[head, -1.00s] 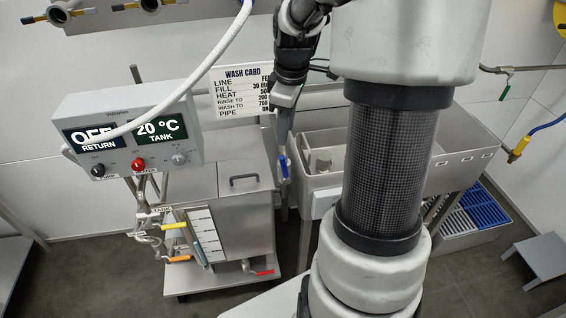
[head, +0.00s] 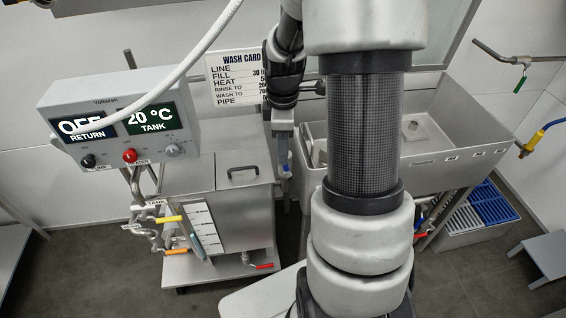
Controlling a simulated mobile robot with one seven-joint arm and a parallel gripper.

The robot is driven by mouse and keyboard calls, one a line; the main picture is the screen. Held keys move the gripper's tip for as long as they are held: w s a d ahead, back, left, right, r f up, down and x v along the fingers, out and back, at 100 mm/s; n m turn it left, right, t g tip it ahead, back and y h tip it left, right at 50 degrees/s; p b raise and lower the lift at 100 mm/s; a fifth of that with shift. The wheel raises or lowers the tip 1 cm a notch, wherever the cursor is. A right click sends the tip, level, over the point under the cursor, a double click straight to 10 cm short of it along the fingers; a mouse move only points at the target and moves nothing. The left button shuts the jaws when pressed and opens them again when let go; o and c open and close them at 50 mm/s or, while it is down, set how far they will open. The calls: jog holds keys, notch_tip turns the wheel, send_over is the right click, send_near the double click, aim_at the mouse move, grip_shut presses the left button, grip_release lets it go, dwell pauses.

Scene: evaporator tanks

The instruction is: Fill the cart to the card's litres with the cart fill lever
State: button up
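The wash card (head: 236,78) hangs on the wall behind my arm. Its fill line reads 30, with its right edge hidden by my arm. The steel cart (head: 218,180) stands left of centre with a lidded tank and a marked level scale (head: 203,230) on its front; I cannot make out a liquid level. A blue lever (head: 285,160) shows right of the cart, partly covered; I cannot tell if it is the cart fill lever. My gripper (head: 284,150) points down close to this lever. Its fingers are too small and hidden to show whether they touch it.
The control box (head: 120,118) reads OFF for return and 20 °C for tank. Yellow (head: 169,219), orange (head: 175,251) and red (head: 264,266) handles sit low on the cart. A steel sink (head: 440,145) stands right, partly behind my arm. A white hose crosses the upper left.

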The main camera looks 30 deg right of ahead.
notch_tip(320, 180, down, 6)
jog(key=shift+w+r, duration=0.1)
grip_shut()
